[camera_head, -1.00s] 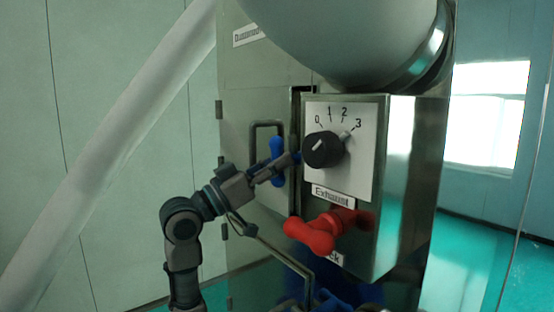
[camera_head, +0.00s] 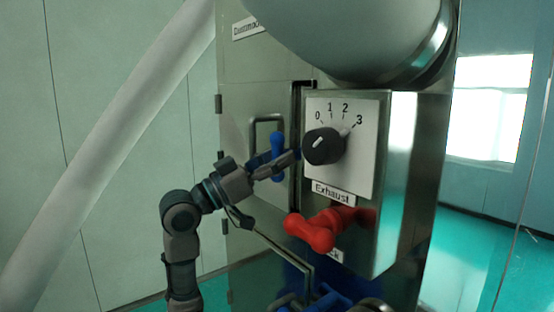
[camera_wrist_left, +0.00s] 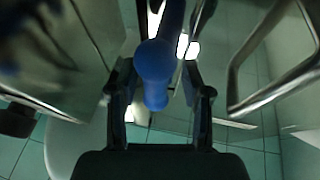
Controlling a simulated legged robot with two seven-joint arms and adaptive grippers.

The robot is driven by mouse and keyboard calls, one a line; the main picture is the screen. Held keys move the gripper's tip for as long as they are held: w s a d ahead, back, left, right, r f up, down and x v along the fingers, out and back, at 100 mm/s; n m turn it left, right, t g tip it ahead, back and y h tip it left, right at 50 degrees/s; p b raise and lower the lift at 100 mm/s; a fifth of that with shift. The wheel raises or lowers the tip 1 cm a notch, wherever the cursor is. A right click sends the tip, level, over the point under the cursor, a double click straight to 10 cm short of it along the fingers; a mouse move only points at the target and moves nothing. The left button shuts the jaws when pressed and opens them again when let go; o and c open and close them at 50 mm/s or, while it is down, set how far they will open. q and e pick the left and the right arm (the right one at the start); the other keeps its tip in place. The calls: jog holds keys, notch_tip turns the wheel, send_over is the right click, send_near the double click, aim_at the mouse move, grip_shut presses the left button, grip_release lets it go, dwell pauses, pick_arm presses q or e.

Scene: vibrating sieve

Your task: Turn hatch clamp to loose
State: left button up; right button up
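The hatch clamp has a blue handle (camera_head: 277,146) that hangs roughly upright on the metal hatch door, left of the control box. My left gripper (camera_head: 279,161) is at this handle, coming from the lower left. In the left wrist view the blue handle (camera_wrist_left: 155,72) points toward the camera, between the two fingers of the left gripper (camera_wrist_left: 160,98). The fingers stand apart with gaps on both sides of the handle, so the gripper looks open around it. The clamp's base is mostly hidden.
Close right of the clamp is the control box with a black dial (camera_head: 323,147) and a red handle (camera_head: 318,230) below. A bent metal door handle (camera_head: 256,122) is beside the clamp. A large duct hangs above.

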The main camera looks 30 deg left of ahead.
pick_arm(q)
jog(key=shift+a, duration=0.1)
jog(key=v, duration=1.2)
jog(key=shift+f, duration=0.15)
